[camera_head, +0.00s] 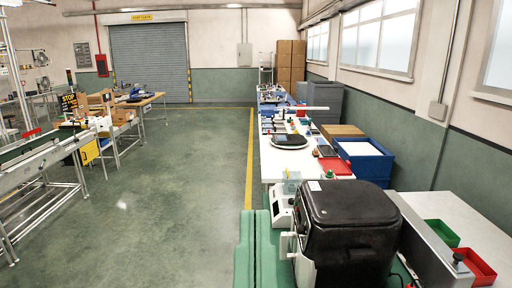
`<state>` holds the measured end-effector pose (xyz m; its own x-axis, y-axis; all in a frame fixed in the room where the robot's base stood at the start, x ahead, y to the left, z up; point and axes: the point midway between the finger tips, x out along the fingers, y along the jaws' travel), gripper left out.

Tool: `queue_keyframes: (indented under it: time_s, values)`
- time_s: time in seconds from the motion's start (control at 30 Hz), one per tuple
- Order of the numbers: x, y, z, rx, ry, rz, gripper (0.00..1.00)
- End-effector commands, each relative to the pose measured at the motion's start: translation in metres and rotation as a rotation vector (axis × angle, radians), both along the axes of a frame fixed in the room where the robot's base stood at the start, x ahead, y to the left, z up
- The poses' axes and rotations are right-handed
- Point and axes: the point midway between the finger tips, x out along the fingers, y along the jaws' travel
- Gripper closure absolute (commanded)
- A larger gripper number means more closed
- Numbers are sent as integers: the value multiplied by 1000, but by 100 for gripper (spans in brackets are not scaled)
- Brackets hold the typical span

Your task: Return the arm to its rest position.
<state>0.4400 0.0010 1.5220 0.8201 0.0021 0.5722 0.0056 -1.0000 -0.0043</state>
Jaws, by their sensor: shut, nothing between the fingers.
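Neither my arm nor my gripper can be made out in the head view, so the arm's pose does not show. A black fryer-like machine (350,208) with a closed lid stands large at the bottom right. Its lower part is cut off by the frame edge.
Green rail-like strips (245,250) run beside the machine. A conveyor (40,152) stands at left. The floor between is clear.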

Motion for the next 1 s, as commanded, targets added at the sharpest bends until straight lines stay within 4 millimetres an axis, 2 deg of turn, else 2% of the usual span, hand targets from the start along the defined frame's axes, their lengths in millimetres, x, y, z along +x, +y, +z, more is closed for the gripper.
queue_keyframes:
  time_s: [0.03,0.3,0.4,0.5,0.6,1.0]
  values:
    - [0,0,54,1,1,2,100]
    - [1,2,188,5,4,10,100]
    - [1,2,223,6,5,12,100]
    - [1,2,244,7,5,14,100]
    - [1,3,251,8,6,14,100]
    - [1,3,248,8,5,14,100]
